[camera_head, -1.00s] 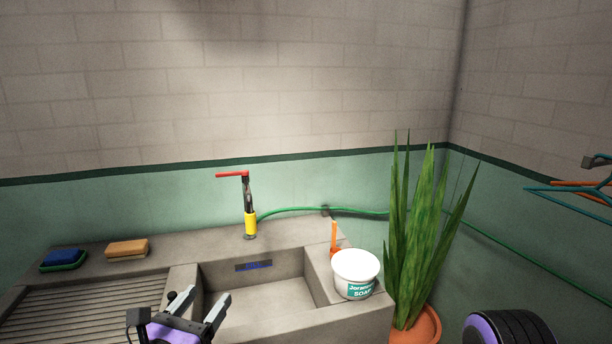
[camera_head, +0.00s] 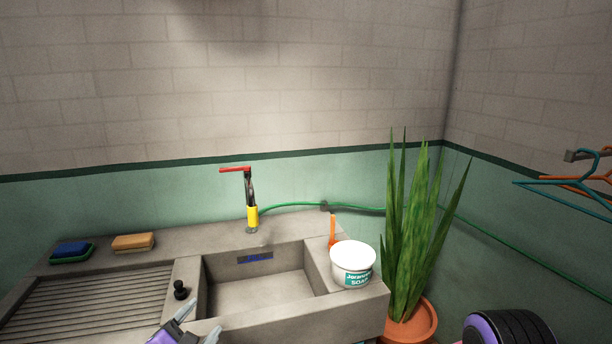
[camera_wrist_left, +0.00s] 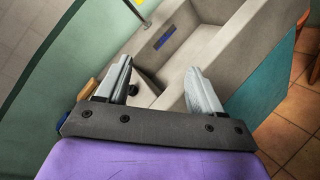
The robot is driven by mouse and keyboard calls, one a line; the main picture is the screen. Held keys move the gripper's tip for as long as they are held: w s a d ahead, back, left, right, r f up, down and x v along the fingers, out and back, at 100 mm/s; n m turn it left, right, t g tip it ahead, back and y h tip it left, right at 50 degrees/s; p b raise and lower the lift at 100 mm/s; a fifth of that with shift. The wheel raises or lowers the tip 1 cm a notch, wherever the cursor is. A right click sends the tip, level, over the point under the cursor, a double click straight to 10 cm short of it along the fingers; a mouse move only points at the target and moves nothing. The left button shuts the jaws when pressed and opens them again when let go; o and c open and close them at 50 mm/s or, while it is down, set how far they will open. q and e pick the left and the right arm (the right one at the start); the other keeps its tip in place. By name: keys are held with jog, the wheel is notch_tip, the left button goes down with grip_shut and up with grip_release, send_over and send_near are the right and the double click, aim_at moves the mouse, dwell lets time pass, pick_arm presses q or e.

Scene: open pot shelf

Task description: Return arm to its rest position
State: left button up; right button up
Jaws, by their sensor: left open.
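My left gripper (camera_head: 196,322) is at the bottom of the head view, in front of the sink's front edge, cut off by the frame. In the left wrist view its two grey fingers (camera_wrist_left: 160,82) are spread apart with nothing between them. The sink (camera_head: 262,290) lies beyond the fingers. A small black knob (camera_head: 180,290) stands on the counter left of the basin, just past the gripper. A dark purple and black rounded part of my right arm (camera_head: 508,328) shows at the lower right; its gripper is not visible.
A tap with a red handle (camera_head: 236,169) stands behind the basin. A white soap tub (camera_head: 353,262) sits on the right ledge, near a potted plant (camera_head: 408,320). A blue sponge (camera_head: 70,249) and a tan block (camera_head: 133,242) lie at the back left. Hangers (camera_head: 570,184) hang at the right.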

pick_arm(q)
jog(key=s+a+f+m+g+y, duration=0.25)
jog(key=s+f+m, duration=0.2)
jog(key=f, duration=0.45)
jog(key=s+a+f+m+g+y, duration=0.1)
jog(key=s+f+m+g, duration=0.3)
jog(key=f, duration=0.5)
jog(key=s+a+f+m+g+y, duration=0.1)
jog(key=s+a+f+m+g, duration=0.2)
jog(key=s+f, duration=0.4)
jog(key=s+a+f+m+g+y, duration=0.1)
jog(key=s+a+f+m+g, duration=0.2)
jog(key=s, duration=1)
notch_tip(320, 180, down, 5)
jog(key=m, duration=0.3)
jog(key=shift+r, duration=0.1)
